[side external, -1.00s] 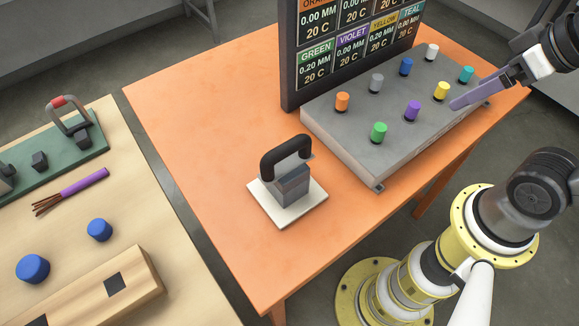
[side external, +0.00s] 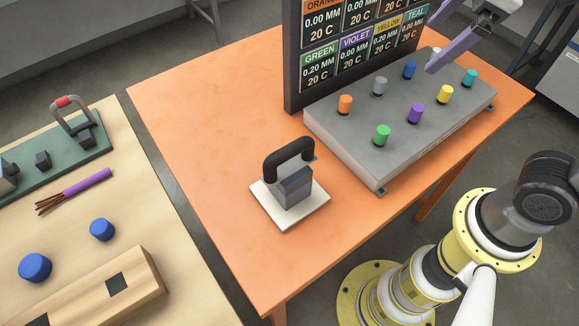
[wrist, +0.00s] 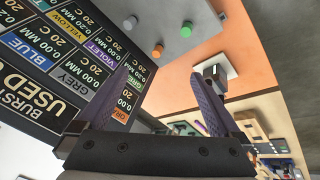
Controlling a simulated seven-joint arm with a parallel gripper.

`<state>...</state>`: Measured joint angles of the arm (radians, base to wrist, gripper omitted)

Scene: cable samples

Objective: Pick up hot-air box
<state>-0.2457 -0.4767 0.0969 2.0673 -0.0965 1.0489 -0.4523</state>
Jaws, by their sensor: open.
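The hot-air box, which I take to be the grey box (side external: 294,188) with a black arched handle (side external: 288,150), stands upright on a white square plate (side external: 262,205) on the orange table. In the wrist view the box (wrist: 213,77) is small, beyond the right finger's tip, on its white plate (wrist: 228,58). My gripper (side external: 450,50) is open and empty, with purple fingers. It is high over the back right of the grey knob panel, well away from the box. Both fingers show apart in the wrist view (wrist: 162,82).
The grey panel (side external: 350,143) with several coloured knobs lies between my gripper and the box. A tall dark display board (side external: 294,80) stands behind it. The orange table (side external: 200,110) is clear left of the box. A wooden bench (side external: 130,205) holds cable samples and blue cylinders.

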